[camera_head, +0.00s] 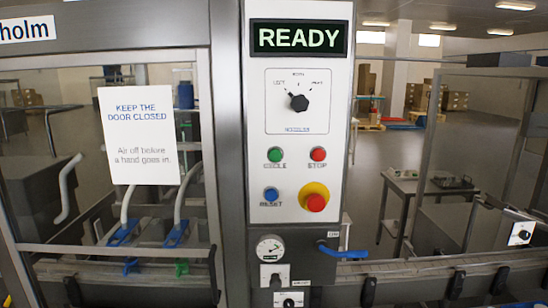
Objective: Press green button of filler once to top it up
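The green button (274,154), with a label that seems to read CYCLE, is on the filler's white control panel (260,215). The red STOP button (318,154) is to its right and the blue RESET button (271,194) below it. A dark display (299,39) at the top of the panel reads READY in green. Neither of my grippers is in view, and nothing covers the panel.
A black nozzle selector knob (299,102) sits above the buttons. A red emergency stop (315,202) on a yellow base is at lower right. Below are a gauge (270,247) and a blue valve handle (342,253). A door notice (139,135) hangs left.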

